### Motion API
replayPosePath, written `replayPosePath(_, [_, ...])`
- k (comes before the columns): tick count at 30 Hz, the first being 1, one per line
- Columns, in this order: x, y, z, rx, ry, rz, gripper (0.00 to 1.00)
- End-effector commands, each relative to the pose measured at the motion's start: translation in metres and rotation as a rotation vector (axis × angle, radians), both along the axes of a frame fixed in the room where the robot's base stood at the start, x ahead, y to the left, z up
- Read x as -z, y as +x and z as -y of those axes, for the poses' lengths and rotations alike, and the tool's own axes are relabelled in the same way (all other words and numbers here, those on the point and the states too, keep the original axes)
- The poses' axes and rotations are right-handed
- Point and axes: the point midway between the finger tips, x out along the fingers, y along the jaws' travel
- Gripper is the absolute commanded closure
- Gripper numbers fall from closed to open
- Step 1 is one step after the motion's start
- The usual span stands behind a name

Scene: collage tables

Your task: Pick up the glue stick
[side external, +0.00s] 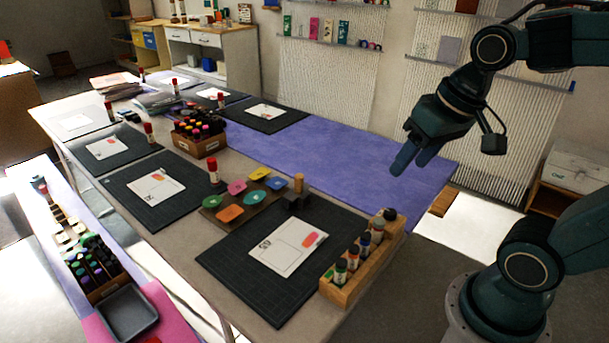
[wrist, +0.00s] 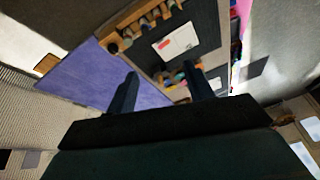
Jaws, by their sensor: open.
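Several glue sticks with red caps stand on the long table. The nearest glue stick (side external: 213,172) is upright beside the board of coloured pads, and another glue stick (side external: 149,132) stands farther back by a dark mat. I cannot tell which one the task names. My gripper (side external: 408,165) is open and empty, in the air above the purple runner and right of the glue sticks. In the wrist view its two fingers (wrist: 160,90) are spread apart with nothing between them. No red-capped stick is clear in the wrist view.
A wooden rack (side external: 350,288) with several bottles stands at the table's near right end; it also shows in the wrist view (wrist: 128,30). A dark mat with a white card (side external: 285,250) lies beside it. A box of markers (side external: 205,147) stands mid-table. The purple runner (side external: 300,150) is largely clear.

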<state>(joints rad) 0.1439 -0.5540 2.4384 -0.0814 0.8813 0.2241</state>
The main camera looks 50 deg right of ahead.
Motion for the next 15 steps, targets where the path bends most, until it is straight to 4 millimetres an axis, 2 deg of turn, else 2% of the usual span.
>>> replayPosePath(6, [0.017, 0.026, 0.021, 0.237, 0.106, -0.096, 0.48])
replayPosePath(15, [0.049, 0.054, 0.056, 0.568, 0.258, -0.216, 0.48])
